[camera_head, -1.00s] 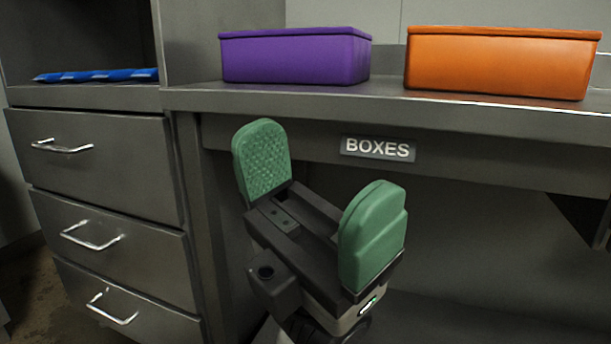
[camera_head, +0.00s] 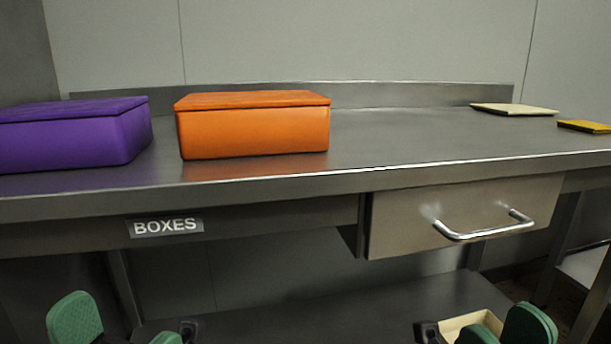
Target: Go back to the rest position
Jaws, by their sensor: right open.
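My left gripper (camera_head: 118,328) shows at the bottom left edge, with its green finger pads apart and nothing seen between them. My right gripper (camera_head: 503,331) shows at the bottom right edge, with its green pads open. Both are cut off by the bottom of the picture, so their wrists and arms are mostly hidden. Both are below the front edge of the steel worktop (camera_head: 400,140) and apart from the boxes on it.
A purple box (camera_head: 65,140) and an orange box (camera_head: 253,130) stand on the worktop. A shut drawer (camera_head: 400,222) with a protruding handle (camera_head: 485,230) is under its right part. A pale flat item (camera_head: 514,109) and a yellow one (camera_head: 585,126) lie at the far right.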

